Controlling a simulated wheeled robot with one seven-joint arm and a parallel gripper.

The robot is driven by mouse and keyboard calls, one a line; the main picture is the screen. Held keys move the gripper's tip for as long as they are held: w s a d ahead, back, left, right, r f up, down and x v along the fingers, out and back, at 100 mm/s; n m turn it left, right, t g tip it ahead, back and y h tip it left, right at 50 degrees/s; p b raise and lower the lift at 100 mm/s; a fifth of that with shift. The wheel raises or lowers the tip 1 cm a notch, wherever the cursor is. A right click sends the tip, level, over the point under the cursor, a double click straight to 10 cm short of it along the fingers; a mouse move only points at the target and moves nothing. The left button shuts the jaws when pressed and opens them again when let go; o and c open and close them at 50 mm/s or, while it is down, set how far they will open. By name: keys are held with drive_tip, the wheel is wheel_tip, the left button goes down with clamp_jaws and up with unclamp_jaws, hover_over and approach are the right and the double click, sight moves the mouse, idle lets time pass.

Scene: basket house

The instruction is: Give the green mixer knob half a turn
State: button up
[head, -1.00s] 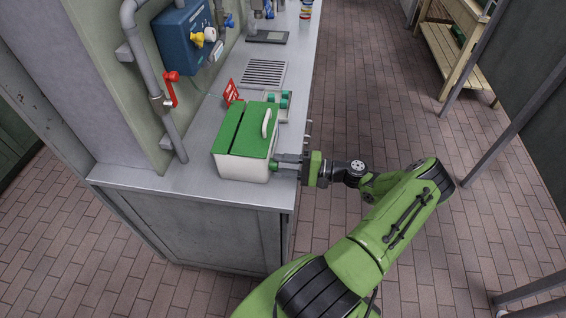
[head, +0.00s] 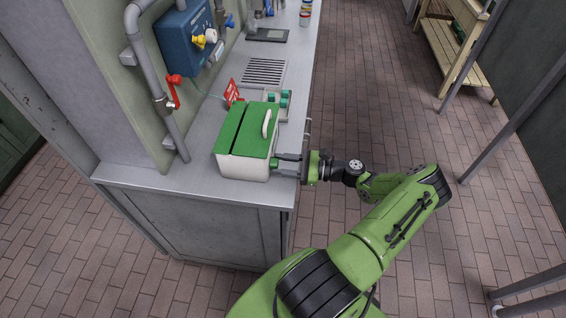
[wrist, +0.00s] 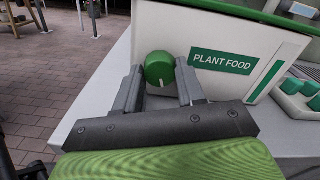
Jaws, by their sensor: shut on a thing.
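The green mixer knob (wrist: 160,68) sticks out of the white side of a box with a green lid (head: 236,130), labelled PLANT FOOD. A short white mark shows low on the knob's face. In the head view the knob (head: 274,163) is small, at the box's right side. My gripper (wrist: 158,84) has one finger on each side of the knob, shut on it. In the head view my gripper (head: 280,163) reaches in level from the right.
The box stands near the front right corner of a steel counter (head: 150,178). Behind it are a red sign (head: 233,92), a small panel with green buttons (wrist: 297,92) and a drain grille (head: 263,72). A red-handled pipe valve (head: 174,91) is at left.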

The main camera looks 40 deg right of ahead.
drive_tip(key=shift+m, duration=1.1)
drive_tip(key=shift+f, duration=0.1)
drive_tip(key=o, duration=1)
drive_tip(key=shift+o, duration=0.2)
drive_tip(key=shift+d, duration=0.1)
drive_tip(key=b+v, duration=0.1)
drive_tip(key=v, duration=1.4)
drive_tip(key=shift+s+b, duration=0.3)
drive_tip(key=shift+b, duration=0.05)
drive_tip(key=shift+d, duration=0.1)
